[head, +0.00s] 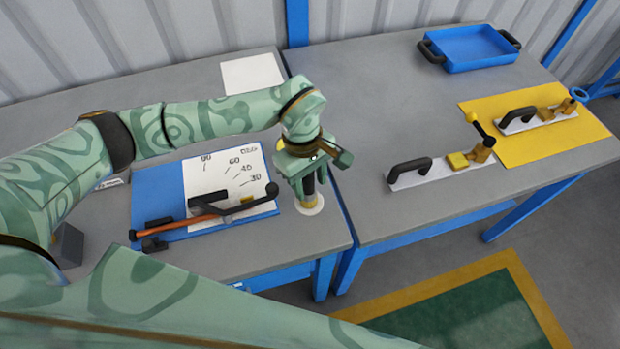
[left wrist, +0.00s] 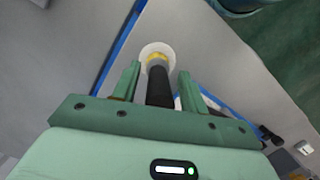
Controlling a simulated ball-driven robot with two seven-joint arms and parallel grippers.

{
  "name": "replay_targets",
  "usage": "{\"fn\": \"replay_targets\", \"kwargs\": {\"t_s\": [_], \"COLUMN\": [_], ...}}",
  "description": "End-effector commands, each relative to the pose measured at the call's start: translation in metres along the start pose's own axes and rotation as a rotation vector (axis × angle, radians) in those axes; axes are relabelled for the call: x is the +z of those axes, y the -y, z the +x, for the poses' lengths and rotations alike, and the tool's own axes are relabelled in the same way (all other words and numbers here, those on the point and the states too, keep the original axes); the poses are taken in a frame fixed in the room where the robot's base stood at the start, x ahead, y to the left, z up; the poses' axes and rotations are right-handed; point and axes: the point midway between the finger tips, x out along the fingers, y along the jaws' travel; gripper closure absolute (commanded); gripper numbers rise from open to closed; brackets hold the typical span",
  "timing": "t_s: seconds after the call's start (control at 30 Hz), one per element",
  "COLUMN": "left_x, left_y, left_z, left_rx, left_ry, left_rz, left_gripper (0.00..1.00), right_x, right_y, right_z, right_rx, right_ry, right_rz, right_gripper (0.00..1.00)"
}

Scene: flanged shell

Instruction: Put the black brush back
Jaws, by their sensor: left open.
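The black brush (head: 309,199) stands upright on a round white disc (head: 317,209) near the right front corner of the left table. It has a black handle and a yellowish lower part, and the brush also shows in the left wrist view (left wrist: 158,84). My left gripper (head: 309,184) is above the disc, pointing down, with its fingers on either side of the black handle. In the left wrist view the gripper (left wrist: 157,78) is open, with a visible gap between each finger and the handle. My right gripper is not in view.
A blue board with a white scale sheet (head: 215,173) and an orange-handled tool (head: 190,224) lies left of the brush. The right table holds clamp-like tools with black handles (head: 408,170), a yellow mat (head: 485,107) and a blue tray (head: 470,45). A gap separates the tables.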

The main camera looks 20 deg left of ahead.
Motion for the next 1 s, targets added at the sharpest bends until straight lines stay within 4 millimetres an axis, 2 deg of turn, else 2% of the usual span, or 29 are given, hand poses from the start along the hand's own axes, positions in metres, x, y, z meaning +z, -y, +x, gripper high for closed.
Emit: {"fn": "replay_targets", "kwargs": {"t_s": [0.17, 0.4, 0.6, 0.73, 1.0], "left_x": [0.0, 0.0, 0.0, 0.0, 0.001], "left_y": [-0.001, -0.001, -0.001, 0.0, 0.0], "left_z": [-0.023, -0.081, -0.113, -0.121, -0.122], "left_rx": [0.004, 0.005, 0.002, 0.001, 0.001], "left_ry": [-0.003, -0.004, -0.002, 0.0, 0.001], "left_rz": [0.002, 0.002, 0.0, 0.0, 0.0], "left_gripper": [0.57, 0.57, 0.57, 0.57, 0.57], "right_x": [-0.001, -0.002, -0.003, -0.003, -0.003], "right_y": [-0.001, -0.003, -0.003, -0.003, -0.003], "right_z": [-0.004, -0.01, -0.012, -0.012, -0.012], "right_rx": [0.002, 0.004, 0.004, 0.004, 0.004], "right_ry": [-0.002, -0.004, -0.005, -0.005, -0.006], "right_rz": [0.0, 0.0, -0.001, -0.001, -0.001], "right_gripper": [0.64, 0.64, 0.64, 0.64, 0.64]}}
